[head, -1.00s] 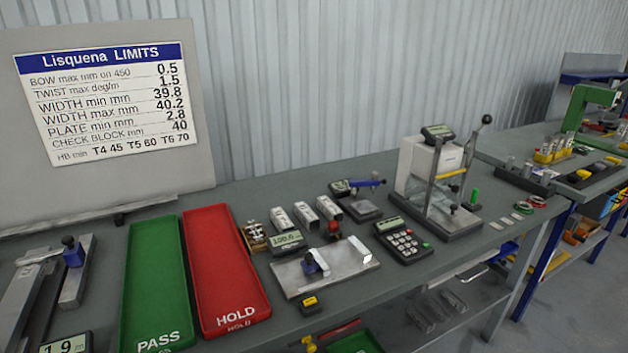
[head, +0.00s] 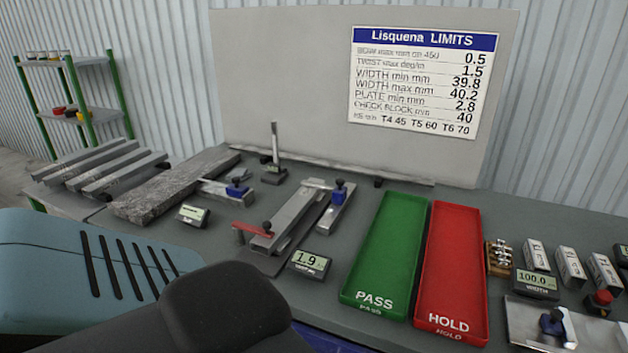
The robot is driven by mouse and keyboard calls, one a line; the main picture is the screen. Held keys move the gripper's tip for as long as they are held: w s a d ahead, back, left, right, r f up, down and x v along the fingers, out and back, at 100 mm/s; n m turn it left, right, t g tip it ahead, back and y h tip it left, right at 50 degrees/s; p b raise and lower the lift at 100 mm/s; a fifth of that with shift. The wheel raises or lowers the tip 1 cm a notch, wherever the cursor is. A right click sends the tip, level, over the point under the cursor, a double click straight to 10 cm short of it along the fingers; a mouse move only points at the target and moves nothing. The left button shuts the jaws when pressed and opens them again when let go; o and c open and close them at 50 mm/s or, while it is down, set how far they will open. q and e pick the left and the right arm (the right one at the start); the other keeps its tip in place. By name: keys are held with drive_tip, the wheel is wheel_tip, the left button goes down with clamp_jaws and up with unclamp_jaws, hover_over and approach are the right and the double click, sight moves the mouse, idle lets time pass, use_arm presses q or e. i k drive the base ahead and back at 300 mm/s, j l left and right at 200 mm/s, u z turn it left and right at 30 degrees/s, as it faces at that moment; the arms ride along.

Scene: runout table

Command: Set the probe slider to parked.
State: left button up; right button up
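No slider in view carries a readable "parked" mark, so I cannot tell which one is the probe slider. One blue-knobbed slider (head: 237,189) sits on a light bar beside the long dark stone slab (head: 172,186). Another blue-knobbed slider (head: 339,190) sits on the metal fixture (head: 292,219) in the middle, near a display (head: 309,263) reading 1.9. A third blue knob (head: 551,322) stands on the plate at the lower right edge. Neither of my grippers shows in the head view.
A green PASS tray (head: 385,250) and a red HOLD tray (head: 452,260) lie right of the fixture. Several metal bars (head: 95,165) lie at the left. The limits board (head: 290,80) stands behind. A red handle (head: 252,229) projects left of the fixture.

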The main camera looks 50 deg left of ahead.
sight(339, 192)
drive_tip(key=u, duration=1.55)
drive_tip(key=k, duration=0.1)
